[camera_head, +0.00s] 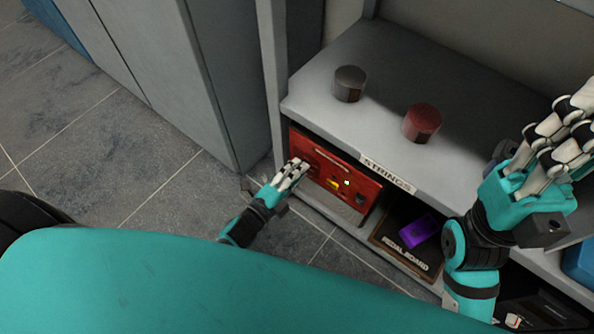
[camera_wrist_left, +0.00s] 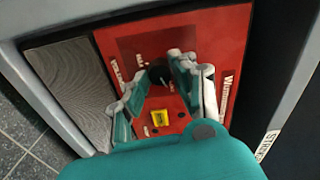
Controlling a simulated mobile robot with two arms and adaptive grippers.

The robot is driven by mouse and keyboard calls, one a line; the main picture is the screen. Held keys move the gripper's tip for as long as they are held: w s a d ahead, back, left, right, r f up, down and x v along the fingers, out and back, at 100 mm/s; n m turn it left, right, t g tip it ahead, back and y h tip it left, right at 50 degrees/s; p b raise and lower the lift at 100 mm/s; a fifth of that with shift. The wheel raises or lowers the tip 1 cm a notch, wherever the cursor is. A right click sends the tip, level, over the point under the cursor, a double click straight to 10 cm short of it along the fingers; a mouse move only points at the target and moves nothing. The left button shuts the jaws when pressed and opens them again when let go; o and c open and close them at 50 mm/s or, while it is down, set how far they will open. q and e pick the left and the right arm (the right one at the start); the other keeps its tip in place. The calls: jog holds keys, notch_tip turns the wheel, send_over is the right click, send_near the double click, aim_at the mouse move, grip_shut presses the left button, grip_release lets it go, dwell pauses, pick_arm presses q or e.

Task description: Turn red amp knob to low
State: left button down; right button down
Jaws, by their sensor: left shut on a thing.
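The red amp (camera_head: 357,193) sits on the shelf under the grey top, its red face outward. My left gripper (camera_head: 299,166) is at the left part of that face. In the left wrist view the red panel (camera_wrist_left: 212,47) fills the middle, and the left gripper's fingers (camera_wrist_left: 160,72) are shut on a dark knob (camera_wrist_left: 158,76), one on each side. The fingers hide part of the knob, and its pointer setting cannot be read. My right gripper (camera_head: 568,118) is raised at the right, fingers apart and empty, away from the amp.
A grey knob-like cylinder (camera_head: 349,84) and a red one (camera_head: 422,123) stand on the shelf top. A purple pedal (camera_head: 419,231) lies on the pedal board (camera_head: 392,249) right of the amp. A grey cabinet (camera_head: 180,70) stands at the left. Tiled floor is clear below.

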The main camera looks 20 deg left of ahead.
pick_arm(q)
jog(key=c, duration=1.1)
grip_release()
jog(key=v, duration=1.2)
